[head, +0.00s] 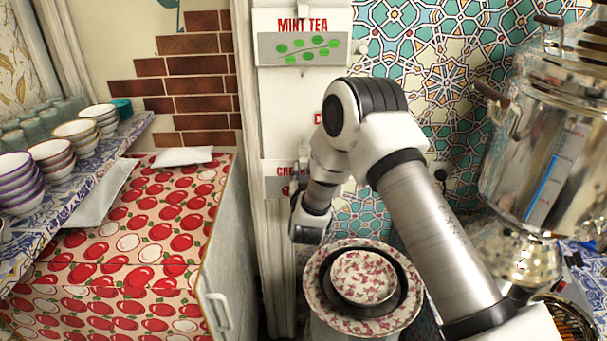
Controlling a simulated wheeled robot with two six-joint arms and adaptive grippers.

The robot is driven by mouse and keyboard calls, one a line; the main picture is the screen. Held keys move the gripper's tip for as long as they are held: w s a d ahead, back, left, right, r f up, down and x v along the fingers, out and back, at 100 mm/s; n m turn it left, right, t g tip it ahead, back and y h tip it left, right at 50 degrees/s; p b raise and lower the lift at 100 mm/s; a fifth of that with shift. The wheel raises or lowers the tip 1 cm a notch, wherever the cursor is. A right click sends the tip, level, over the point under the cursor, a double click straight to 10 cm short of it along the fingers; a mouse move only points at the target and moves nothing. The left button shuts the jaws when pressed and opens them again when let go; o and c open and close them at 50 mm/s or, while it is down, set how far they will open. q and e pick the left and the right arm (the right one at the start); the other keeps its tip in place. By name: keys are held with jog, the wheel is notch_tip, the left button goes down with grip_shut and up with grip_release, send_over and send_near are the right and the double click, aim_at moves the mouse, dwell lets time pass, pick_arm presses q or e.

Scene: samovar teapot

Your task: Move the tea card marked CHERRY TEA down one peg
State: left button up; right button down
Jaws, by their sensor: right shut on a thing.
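The tea card whose visible letters read "CHE" (279,181) hangs low on the white wall panel, left of my right forearm. Its right part is hidden behind my arm. My right gripper (303,163) is at this card, shut on it, mostly hidden by my own wrist and forearm. The MINT TEA card (298,48), with green leaves, hangs at the top of the panel. A red letter shows between the two cards at the edge of my arm, and the rest there is hidden. The pegs are hard to make out. My left gripper is not in view.
A patterned plate (318,302) with a bowl (362,277) in it stands below my right wrist. A large metal samovar (550,140) stands at the right.

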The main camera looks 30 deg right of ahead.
jog(key=shift+w+d, duration=0.4)
jog(key=shift+w, duration=0.2)
jog(key=shift+b+x, duration=0.4)
jog(key=shift+x, duration=1.15)
jog(key=shift+w+d+f+b, duration=0.35)
jog(key=shift+w+f+b, duration=0.3)
jog(key=shift+b, duration=0.1)
jog(key=shift+s+r, duration=0.1)
jog(key=c, duration=0.9)
grip_release()
jog(key=shift+s+a, duration=0.1)
